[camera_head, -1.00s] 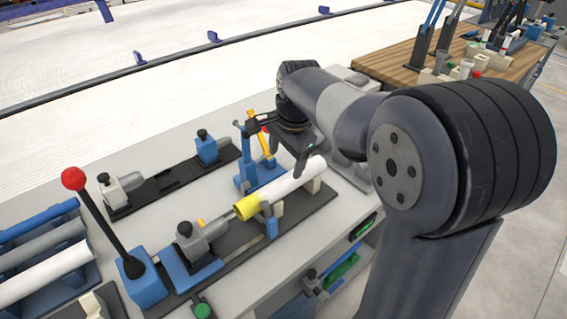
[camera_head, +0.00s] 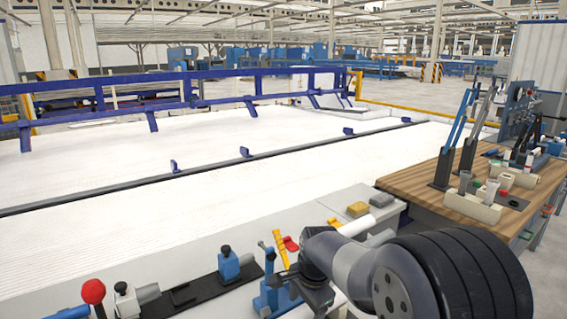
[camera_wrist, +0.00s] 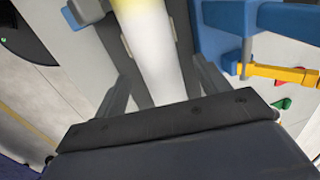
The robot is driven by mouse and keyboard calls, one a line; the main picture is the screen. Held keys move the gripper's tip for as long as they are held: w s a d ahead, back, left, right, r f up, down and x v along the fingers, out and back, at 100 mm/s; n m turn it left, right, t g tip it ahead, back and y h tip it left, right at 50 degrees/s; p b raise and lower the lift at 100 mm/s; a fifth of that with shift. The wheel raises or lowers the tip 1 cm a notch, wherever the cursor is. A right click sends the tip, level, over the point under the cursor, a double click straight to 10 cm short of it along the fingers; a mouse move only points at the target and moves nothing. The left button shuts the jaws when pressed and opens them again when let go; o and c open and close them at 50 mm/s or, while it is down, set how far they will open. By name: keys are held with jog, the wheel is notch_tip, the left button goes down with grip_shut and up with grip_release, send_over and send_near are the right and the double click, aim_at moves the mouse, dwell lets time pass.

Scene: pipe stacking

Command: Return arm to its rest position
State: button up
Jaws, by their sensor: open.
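My gripper (camera_wrist: 162,78) is open in the wrist view, with one dark finger on each side of a white pipe (camera_wrist: 158,58). The pipe has a yellow end at the top of that view. Whether the fingers touch it is unclear. In the head view my arm (camera_head: 350,262) bends down at the lower right, and its wrist is near a blue fixture (camera_head: 268,298). The gripper's fingers are hidden or too small to tell there. A white piece of pipe shows beside the arm at the bottom edge.
A blue clamp with a yellow bar (camera_wrist: 275,72) stands close on the right in the wrist view. A red-knobbed lever (camera_head: 93,291) is at lower left in the head view. A wooden bench (camera_head: 440,190) with tools stands at right. The white conveyor bed (camera_head: 230,165) lies behind.

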notch_tip(320, 180, down, 2)
jog(key=shift+w+a+f, duration=0.1)
notch_tip(320, 180, up, 6)
jog(key=p, duration=0.4)
